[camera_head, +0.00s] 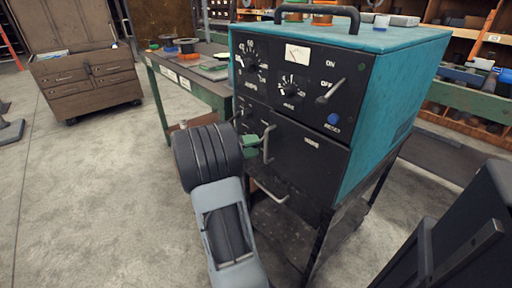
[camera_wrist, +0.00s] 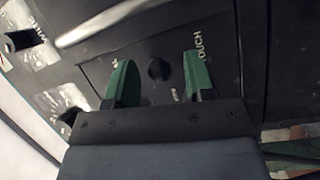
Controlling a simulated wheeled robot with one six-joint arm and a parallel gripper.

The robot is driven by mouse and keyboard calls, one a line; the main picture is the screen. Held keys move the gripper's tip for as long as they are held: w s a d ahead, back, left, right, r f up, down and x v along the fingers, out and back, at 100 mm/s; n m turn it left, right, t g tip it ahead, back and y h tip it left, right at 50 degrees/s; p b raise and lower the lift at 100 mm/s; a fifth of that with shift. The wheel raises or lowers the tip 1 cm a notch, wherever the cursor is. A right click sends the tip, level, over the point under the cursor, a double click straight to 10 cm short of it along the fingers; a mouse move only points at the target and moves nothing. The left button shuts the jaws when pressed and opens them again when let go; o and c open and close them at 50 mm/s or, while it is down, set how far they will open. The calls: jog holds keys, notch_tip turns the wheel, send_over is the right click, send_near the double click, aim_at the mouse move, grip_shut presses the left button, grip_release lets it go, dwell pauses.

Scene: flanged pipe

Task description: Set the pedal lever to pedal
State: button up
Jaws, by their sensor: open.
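A small dark knob or lever (camera_wrist: 158,69) is on the black panel in the wrist view, between my two green fingers. A label reading TOUCH is beside the right finger; another label is mostly hidden at the left finger. I cannot tell which way the lever points. My gripper (camera_wrist: 155,75) is open and empty, with a finger on either side of the knob; contact cannot be told. In the head view my gripper (camera_head: 256,146) is at the left part of the front of a teal and black machine (camera_head: 400,100).
The machine's upper panel has two dials (camera_head: 249,61), an ON/OFF lever (camera_head: 331,92) and a blue RESET button (camera_head: 333,119). A metal handle (camera_head: 268,190) projects below my gripper. A green workbench (camera_head: 203,90) stands behind left. Open floor (camera_head: 90,190) lies left.

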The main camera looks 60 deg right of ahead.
jog(key=shift+s+d, duration=0.45)
jog(key=shift+d, duration=0.05)
